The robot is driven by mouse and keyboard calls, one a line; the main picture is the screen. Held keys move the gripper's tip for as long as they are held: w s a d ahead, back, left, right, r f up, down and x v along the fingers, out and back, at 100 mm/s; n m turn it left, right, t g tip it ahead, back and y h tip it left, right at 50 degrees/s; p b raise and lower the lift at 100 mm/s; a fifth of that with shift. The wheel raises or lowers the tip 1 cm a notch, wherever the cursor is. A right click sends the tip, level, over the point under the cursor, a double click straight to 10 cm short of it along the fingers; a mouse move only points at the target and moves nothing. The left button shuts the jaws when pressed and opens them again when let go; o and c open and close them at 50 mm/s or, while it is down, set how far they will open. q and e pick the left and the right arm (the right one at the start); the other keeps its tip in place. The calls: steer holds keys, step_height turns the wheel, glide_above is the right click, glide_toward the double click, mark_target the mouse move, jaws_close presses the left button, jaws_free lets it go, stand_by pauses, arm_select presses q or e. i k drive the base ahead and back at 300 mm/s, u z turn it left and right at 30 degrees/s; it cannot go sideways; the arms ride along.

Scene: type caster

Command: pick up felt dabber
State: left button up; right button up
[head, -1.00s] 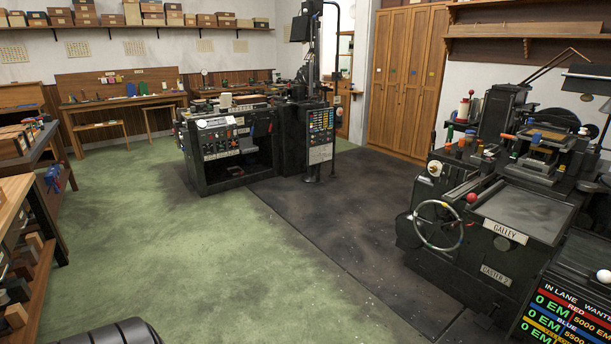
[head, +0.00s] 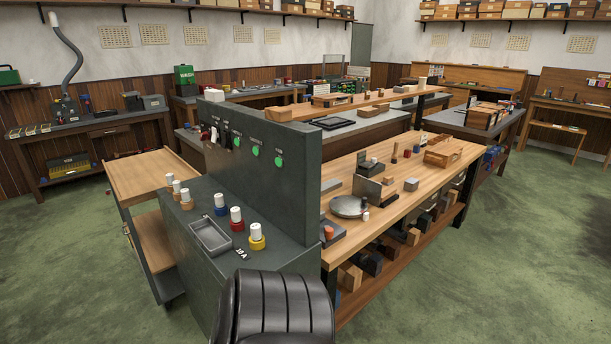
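I cannot pick out a felt dabber with certainty. Several small upright pieces with white tops and coloured bases stand on the green cabinet (head: 183,240). Among them are a blue one (head: 220,205), a red one (head: 237,218) and a yellow one (head: 257,237). Small upright pieces also stand on the wooden workbench (head: 400,205), including a thin brown one (head: 394,152); they are too small to identify. Neither of my grippers is in view.
A black ribbed shape like a seat back (head: 275,308) stands close in front. A grey tray (head: 210,237) sits on the cabinet, and a wooden cart (head: 150,175) stands left of it. The green floor is open at right (head: 530,250) and left (head: 60,240).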

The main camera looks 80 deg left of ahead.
mark_target(388, 181)
steer(key=u, duration=0.8)
steer(key=i, duration=3.15)
steer(key=u, duration=1.4)
